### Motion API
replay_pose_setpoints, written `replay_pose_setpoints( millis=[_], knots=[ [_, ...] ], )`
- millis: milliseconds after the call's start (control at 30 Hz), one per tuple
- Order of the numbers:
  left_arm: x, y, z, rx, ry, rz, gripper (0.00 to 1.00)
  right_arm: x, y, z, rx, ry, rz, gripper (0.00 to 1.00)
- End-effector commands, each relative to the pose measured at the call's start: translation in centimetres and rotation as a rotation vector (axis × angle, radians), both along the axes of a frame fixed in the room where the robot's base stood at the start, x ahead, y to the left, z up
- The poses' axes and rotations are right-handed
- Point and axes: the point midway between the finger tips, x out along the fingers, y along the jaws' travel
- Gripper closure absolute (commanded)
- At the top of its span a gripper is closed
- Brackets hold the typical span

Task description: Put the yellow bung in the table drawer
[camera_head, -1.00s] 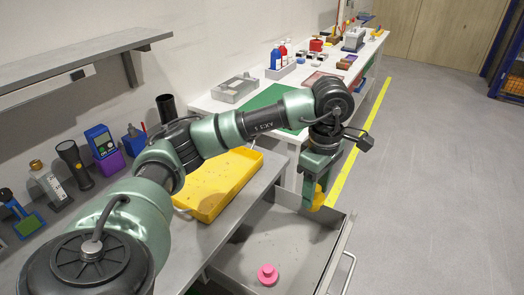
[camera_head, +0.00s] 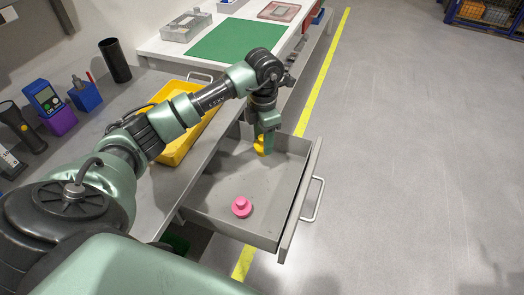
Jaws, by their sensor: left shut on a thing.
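The yellow bung (camera_head: 260,146) is held by my left gripper (camera_head: 266,138), which points down over the far part of the open table drawer (camera_head: 222,172). The fingers are partly hidden, and I cannot tell the exact gap between the bung and the drawer floor. The drawer is grey and pulled out to the right of the table, with its handle (camera_head: 314,200) on the outer face. A pink bung (camera_head: 241,207) sits on the drawer floor near the front. My right gripper is not in view.
A yellow tray (camera_head: 186,146) lies on the grey table behind the drawer. A black cup (camera_head: 115,61), a blue and purple device (camera_head: 48,105) and other items line the wall side. A green mat (camera_head: 236,42) lies on the white bench beyond. Floor right of the drawer is clear.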

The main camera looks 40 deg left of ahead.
Motion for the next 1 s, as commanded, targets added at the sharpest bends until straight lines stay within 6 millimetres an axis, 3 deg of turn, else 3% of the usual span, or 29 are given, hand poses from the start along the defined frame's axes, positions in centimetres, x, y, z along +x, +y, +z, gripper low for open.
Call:
replay_pose_setpoints(
  millis=[533, 933, 967, 1000],
  knots=[
    [0.0, -0.1, -6.4, -0.002, 0.001, -0.001, 1.0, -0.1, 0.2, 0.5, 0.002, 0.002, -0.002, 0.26],
    [0.0, 0.0, -7.2, 0.0, -0.001, -0.002, 1.0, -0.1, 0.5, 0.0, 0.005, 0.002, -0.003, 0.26],
    [0.0, 0.0, -7.2, 0.0, -0.001, -0.002, 0.49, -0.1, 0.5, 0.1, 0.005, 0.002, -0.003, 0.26],
    [0.0, 0.0, -7.1, 0.0, -0.001, -0.002, 0.38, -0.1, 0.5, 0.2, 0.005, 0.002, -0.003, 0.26]
  ],
)
